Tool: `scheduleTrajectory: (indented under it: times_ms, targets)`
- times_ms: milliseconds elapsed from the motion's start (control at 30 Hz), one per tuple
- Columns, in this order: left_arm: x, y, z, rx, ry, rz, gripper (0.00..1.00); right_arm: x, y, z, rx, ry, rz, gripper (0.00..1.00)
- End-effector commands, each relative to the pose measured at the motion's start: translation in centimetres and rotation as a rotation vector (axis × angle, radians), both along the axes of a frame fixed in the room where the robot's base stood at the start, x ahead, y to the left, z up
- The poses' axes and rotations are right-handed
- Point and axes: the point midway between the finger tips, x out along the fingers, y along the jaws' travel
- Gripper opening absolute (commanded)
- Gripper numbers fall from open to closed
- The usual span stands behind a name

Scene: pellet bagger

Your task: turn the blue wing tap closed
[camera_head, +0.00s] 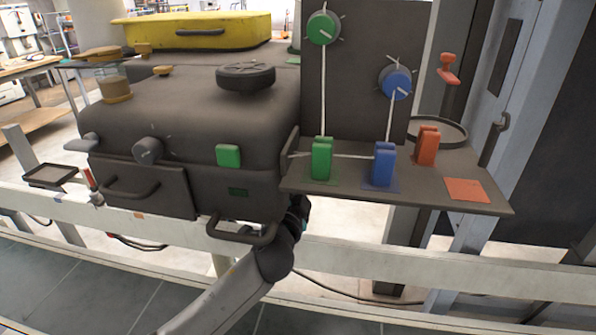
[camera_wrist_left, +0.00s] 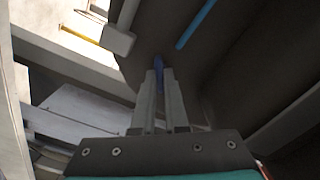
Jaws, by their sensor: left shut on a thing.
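In the left wrist view my left gripper (camera_wrist_left: 159,80) is shut on a narrow blue piece, which I take to be the blue wing tap (camera_wrist_left: 158,62). Only its upper end shows between the fingertips, against a dark surface; its turn angle cannot be told. In the head view my left arm comes up from the bottom, and its wrist end goes behind the dark machine's lower edge and shelf. The fingers and the held tap are hidden there. My right gripper is in neither view.
The dark machine (camera_head: 190,120) has a looped handle (camera_head: 241,233) close to my left arm. A shelf on its right carries green (camera_head: 321,159), blue (camera_head: 383,164) and orange (camera_head: 427,146) upright blocks. A blue dial (camera_head: 396,82) is above. A pale rail (camera_head: 430,265) runs below.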

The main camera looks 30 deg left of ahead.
Motion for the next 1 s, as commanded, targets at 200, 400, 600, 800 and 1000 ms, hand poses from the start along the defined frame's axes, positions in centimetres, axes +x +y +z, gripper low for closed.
scheduleTrajectory:
  times_ms: [200,400,600,800,1000]
  targets:
    - [0.0,0.0,0.3,0.196,0.049,0.0,0.0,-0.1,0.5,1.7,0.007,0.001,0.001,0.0]
    - [0.0,0.0,0.1,0.354,0.09,0.001,0.0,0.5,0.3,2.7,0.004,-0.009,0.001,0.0]
    - [0.1,0.0,0.1,0.47,0.118,0.0,0.0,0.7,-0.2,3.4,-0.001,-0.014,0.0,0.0]
    - [0.1,0.0,0.0,0.54,0.137,0.0,0.0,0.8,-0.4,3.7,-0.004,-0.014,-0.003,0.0]
    - [0.1,0.0,0.0,0.571,0.144,0.001,0.0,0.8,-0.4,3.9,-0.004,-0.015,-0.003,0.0]
